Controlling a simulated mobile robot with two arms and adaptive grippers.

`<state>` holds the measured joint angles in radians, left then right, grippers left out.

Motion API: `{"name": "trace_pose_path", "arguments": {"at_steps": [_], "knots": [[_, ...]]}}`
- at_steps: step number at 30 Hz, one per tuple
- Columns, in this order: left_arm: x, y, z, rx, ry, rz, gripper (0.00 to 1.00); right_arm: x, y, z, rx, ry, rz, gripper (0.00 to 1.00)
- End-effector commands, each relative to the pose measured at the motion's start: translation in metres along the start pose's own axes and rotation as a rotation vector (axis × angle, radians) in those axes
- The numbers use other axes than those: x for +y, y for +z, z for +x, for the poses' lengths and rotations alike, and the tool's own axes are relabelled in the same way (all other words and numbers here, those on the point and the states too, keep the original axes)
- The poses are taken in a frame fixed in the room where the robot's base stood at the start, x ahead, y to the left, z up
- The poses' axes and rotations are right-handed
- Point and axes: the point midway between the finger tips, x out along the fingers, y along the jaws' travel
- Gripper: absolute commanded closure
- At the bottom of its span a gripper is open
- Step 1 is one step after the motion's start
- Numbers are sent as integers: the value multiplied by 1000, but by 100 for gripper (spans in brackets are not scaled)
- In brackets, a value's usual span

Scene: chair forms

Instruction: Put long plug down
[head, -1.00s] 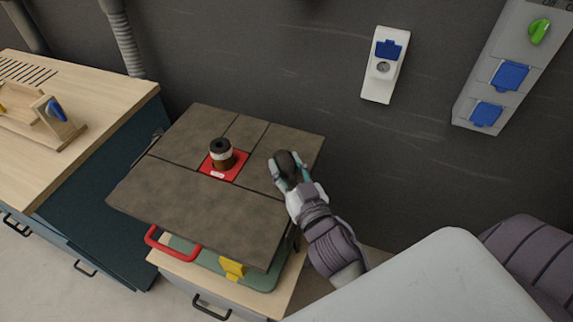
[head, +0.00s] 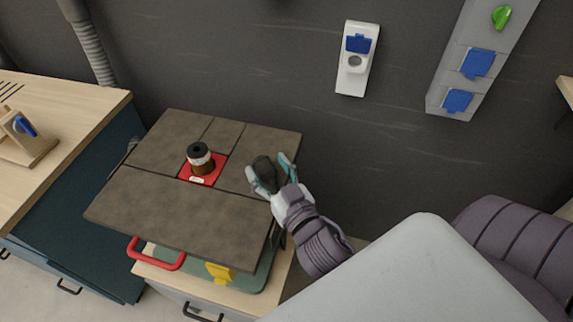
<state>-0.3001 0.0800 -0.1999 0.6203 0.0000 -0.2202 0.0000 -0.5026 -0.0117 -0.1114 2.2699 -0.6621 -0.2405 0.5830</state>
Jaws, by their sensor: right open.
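The long plug (head: 265,168) is a dark, rounded piece at the right side of the brown tiled tabletop. My right gripper (head: 271,173) is open, with its teal-tipped fingers spread to either side of the plug. The plug seems to rest on the tabletop, but its lower part is hidden by the gripper, so I cannot tell its contact exactly. My left gripper is out of view.
The brown tabletop (head: 165,205) has a red square with a black, white and brown cylinder (head: 200,158) on it. A wooden workbench (head: 75,118) stands at left. A white wall socket (head: 355,62) and a grey panel (head: 480,60) are on the wall behind.

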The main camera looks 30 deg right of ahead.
Motion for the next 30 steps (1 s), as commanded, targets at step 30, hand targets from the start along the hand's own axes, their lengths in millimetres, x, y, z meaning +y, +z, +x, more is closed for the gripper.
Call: {"name": "trace_pose_path", "arguments": {"at_steps": [30], "knots": [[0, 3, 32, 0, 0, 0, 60, 0, 1, -103, 0, 2, 1, 34]]}}
